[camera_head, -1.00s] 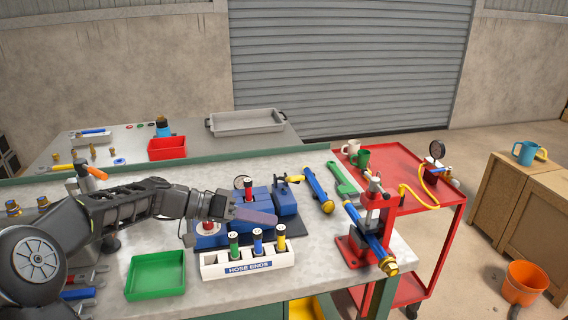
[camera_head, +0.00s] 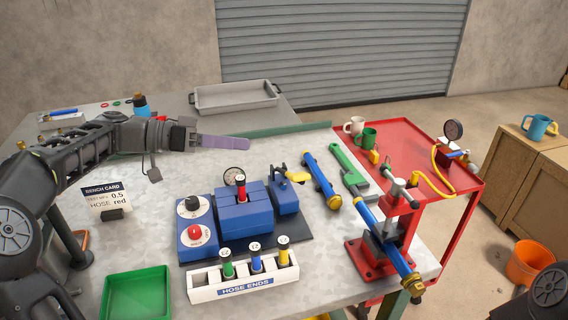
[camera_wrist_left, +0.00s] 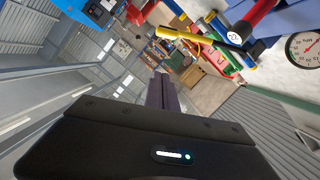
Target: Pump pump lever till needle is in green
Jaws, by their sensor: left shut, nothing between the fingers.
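My left gripper (camera_head: 225,142) is shut and empty, its purple fingers pointing right above the bench behind the blue test unit (camera_head: 243,209). Its fingers (camera_wrist_left: 160,92) also show in the left wrist view. A lever with a yellow grip (camera_head: 298,176) stands on the right part of the blue unit, apart from the gripper; a yellow bar (camera_wrist_left: 198,38), probably the same grip, shows in the wrist view. A white dial gauge (camera_head: 234,176) stands behind the unit and shows partly in the wrist view (camera_wrist_left: 304,48); I cannot read its needle against any green zone. My right gripper is out of view.
A hose-end rack (camera_head: 240,288), a green tray (camera_head: 136,296) and a bench card (camera_head: 106,198) surround the unit. A red vise (camera_head: 380,252) holding a blue hose stands right. A red cart (camera_head: 408,140) carries another gauge (camera_head: 453,130). Space above the bench is open.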

